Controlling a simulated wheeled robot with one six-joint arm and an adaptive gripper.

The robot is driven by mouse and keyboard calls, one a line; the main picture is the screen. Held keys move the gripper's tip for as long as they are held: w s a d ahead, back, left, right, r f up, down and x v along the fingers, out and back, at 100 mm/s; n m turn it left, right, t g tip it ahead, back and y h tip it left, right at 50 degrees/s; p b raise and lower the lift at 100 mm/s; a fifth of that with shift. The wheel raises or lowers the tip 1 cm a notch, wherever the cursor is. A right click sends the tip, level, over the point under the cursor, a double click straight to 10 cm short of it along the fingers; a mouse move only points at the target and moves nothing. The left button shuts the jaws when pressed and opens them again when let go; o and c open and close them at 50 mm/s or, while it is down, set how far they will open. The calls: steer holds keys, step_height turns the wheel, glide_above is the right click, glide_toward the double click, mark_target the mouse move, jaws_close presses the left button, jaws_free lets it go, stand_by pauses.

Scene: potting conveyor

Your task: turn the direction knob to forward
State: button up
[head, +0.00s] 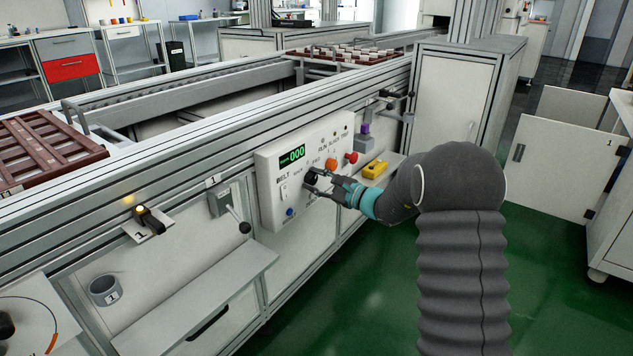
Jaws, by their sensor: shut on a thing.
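The white control box (265,165) is mounted on the side of the conveyor frame. It has a green display reading 000 (292,155), a white belt switch (284,192), a blue button (290,212), an orange knob (331,164) and a red button (351,158). My gripper (311,181) is at the middle of the panel, shut on a dark knob (311,177). The fingers cover much of this knob, so its pointer and setting cannot be read. The small panel labels are too small to read clearly.
A lever (238,220) sticks out left of the box. A yellow device (375,169) lies on a ledge to the right. A grey shelf (205,300) juts out at lower left. An open cabinet door (555,168) stands at right. Green floor (390,290) is clear below my arm.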

steer(key=shift+m, duration=1)
steer(key=shift+f, duration=0.1)
steer(key=o, duration=1.1)
steer(key=shift+o, duration=0.2)
steer(key=v, duration=1.2)
